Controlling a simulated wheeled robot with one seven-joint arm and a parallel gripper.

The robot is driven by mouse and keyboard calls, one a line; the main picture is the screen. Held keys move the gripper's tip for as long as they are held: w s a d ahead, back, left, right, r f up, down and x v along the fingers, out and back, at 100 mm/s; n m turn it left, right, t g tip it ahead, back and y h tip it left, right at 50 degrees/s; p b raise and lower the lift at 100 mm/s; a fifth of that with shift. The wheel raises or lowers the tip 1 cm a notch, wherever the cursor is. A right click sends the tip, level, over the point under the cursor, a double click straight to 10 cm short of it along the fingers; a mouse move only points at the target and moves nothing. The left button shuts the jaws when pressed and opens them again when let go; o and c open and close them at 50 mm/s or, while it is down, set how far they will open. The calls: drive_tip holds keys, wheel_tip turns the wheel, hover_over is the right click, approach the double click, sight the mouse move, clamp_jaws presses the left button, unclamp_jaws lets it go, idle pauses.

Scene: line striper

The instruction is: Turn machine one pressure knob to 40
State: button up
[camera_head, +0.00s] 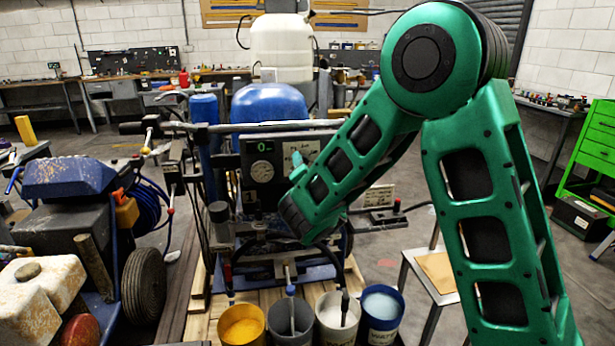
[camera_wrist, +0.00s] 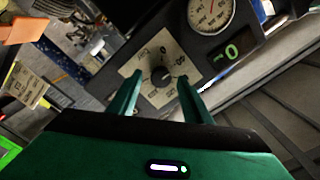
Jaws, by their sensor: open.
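A small black round knob (camera_wrist: 160,76) sits on a pale dial plate with printed marks (camera_wrist: 147,53) in the wrist view. My gripper (camera_wrist: 158,80) is open, with its two green fingers to either side of the knob. I cannot tell how far the fingertips are from the panel, and I see no contact. A green digital display (camera_wrist: 232,50) next to the plate reads 0. A round white gauge (camera_wrist: 208,12) is above it. In the head view the display (camera_head: 263,145) and gauge (camera_head: 262,171) show on the machine's dark panel. My arm hides part of the plate there.
Buckets of yellow (camera_head: 241,328), grey, white and blue stand at the machine's front. A blue wheeled machine (camera_head: 75,180) is at the left. A small stool (camera_head: 437,272) stands right of the buckets. A green tool cabinet (camera_head: 592,150) is at the far right.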

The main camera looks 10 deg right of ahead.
drive_tip(key=s, duration=0.9)
drive_tip(key=shift+s, duration=0.3)
drive_tip(key=d+m+g+h, duration=0.2)
drive_tip(key=d+h, duration=0.2)
drive_tip(key=d, duration=0.6)
drive_tip(key=s+d+f+m+g+h, duration=0.1)
drive_tip(key=s+d+f+g+h, duration=0.1)
drive_tip(key=s+d+g, duration=0.65)
drive_tip(key=s+d+f+m+g+h, duration=0.1)
drive_tip(key=s+d+f+h, duration=0.3)
drive_tip(key=d, duration=1)
drive_tip(key=s+d+f+n+g+y, duration=0.1)
drive_tip(key=s+g+y, duration=0.15)
drive_tip(key=s, duration=0.55)
drive_tip(key=s+f+n+g+y, duration=0.1)
drive_tip(key=s+f+g+y, duration=0.15)
drive_tip(key=s, duration=0.45)
drive_tip(key=s+a+r+n+g+y, duration=0.1)
drive_tip(key=s+a+n+y, duration=0.4)
drive_tip(key=s, duration=0.7)
drive_tip(key=shift+s+a+r, duration=0.3)
drive_tip(key=shift+a+r, duration=0.2)
drive_tip(key=shift+a, duration=0.25)
